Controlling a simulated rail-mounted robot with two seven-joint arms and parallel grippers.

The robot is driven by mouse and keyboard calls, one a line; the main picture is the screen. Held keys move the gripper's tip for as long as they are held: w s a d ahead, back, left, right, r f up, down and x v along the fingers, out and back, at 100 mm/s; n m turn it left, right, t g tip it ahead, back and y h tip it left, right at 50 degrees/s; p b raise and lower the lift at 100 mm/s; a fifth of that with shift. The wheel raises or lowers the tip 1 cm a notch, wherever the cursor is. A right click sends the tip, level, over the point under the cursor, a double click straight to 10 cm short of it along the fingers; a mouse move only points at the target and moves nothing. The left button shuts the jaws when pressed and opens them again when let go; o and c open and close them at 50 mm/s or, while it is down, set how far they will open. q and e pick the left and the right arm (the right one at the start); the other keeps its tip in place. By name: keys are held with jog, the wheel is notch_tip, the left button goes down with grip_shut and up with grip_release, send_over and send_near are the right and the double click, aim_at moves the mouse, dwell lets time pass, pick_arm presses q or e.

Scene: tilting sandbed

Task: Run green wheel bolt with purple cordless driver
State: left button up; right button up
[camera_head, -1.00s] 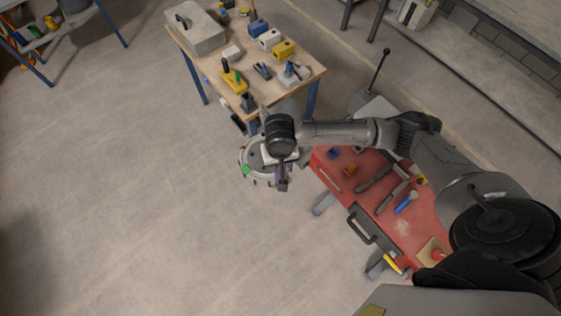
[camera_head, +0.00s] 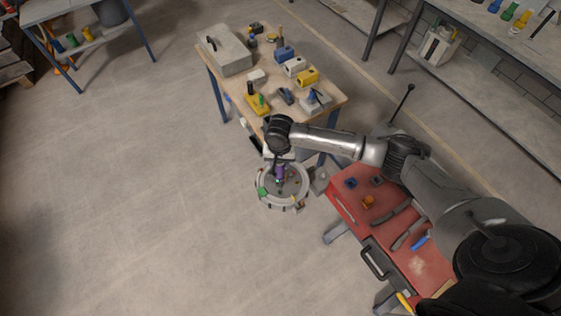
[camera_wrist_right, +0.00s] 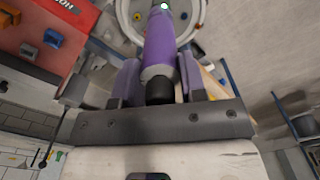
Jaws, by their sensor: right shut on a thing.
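The grey round wheel (camera_head: 268,203) stands at the middle of the head view, and part of its rim (camera_wrist_right: 197,22) shows at the top of the right wrist view. A green piece, seemingly the green wheel bolt (camera_head: 263,191), is at the wheel's left edge. My right gripper (camera_head: 280,163) is shut on the purple cordless driver (camera_head: 280,172), over the upper middle of the wheel. In the right wrist view the driver (camera_wrist_right: 160,50) lies between both fingers. Whether its tip touches the wheel is hidden. My left gripper is not in view.
A wooden table (camera_head: 237,82) with a grey box, yellow and blue blocks and small tools stands behind the wheel. A red tool cart (camera_head: 345,179) with loose tools is to the right, under my right arm. The floor to the left is clear.

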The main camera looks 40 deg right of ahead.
jog(key=shift+r, duration=0.1)
jog(key=shift+r+p, duration=0.15)
jog(key=shift+p, duration=0.55)
jog(key=shift+f, duration=2.1)
jog(key=shift+f+b, duration=0.45)
jog(key=shift+f, duration=0.4)
jog(key=shift+w+p, duration=0.1)
jog(key=shift+p, duration=0.35)
